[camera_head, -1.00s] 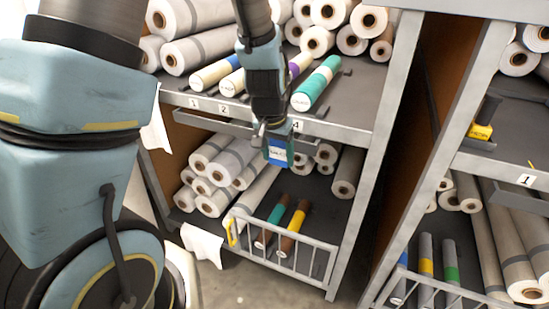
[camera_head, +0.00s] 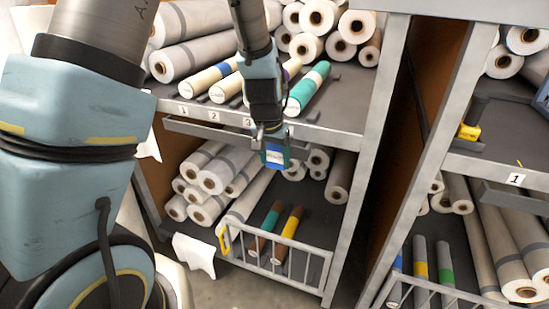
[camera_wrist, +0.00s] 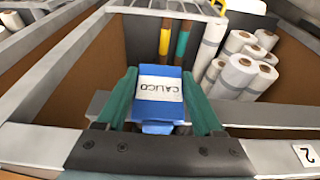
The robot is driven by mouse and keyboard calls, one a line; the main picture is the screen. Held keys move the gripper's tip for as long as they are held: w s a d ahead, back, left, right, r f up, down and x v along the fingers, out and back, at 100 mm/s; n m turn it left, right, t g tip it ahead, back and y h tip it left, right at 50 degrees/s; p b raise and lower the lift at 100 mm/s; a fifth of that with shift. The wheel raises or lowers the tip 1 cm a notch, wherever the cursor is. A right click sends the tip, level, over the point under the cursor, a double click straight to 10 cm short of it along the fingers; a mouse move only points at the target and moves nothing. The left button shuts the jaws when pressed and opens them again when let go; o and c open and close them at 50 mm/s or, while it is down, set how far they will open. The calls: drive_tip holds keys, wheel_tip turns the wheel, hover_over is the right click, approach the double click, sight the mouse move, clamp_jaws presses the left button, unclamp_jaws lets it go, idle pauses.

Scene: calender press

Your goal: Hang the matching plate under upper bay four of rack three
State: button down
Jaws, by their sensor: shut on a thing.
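My gripper (camera_head: 270,140) is shut on a blue plate (camera_head: 274,157) with a white label. In the wrist view the plate (camera_wrist: 158,96) sits between my teal fingers, its label reading CALICO upside down. In the head view the plate hangs just below the upper shelf's front edge, right of the number 3 tag (camera_head: 247,122). The number 4 tag is hidden behind my gripper. A teal roll with a cream band (camera_head: 307,88) lies on the upper shelf just right of my gripper; its end label is too small to read surely.
A rail (camera_head: 200,132) runs under the shelf edge; a grey bar also crosses the wrist view (camera_wrist: 265,114). Tags 1 (camera_head: 183,111) and 2 (camera_head: 213,116) are to the left. Another rack (camera_head: 480,165) is at right.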

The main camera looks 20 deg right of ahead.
unclamp_jaws()
idle(0.3)
drive_tip(key=shift+r, duration=0.1)
drive_tip(key=v, duration=1.1)
drive_tip(key=s+a+n+y+p, duration=0.1)
drive_tip(key=a+n, duration=0.6)
drive_tip(key=a, duration=2)
drive_tip(key=shift+s+a+f+g+y, duration=0.15)
drive_tip(key=shift+s+f+g+y, duration=0.2)
drive_tip(key=shift+s, duration=0.45)
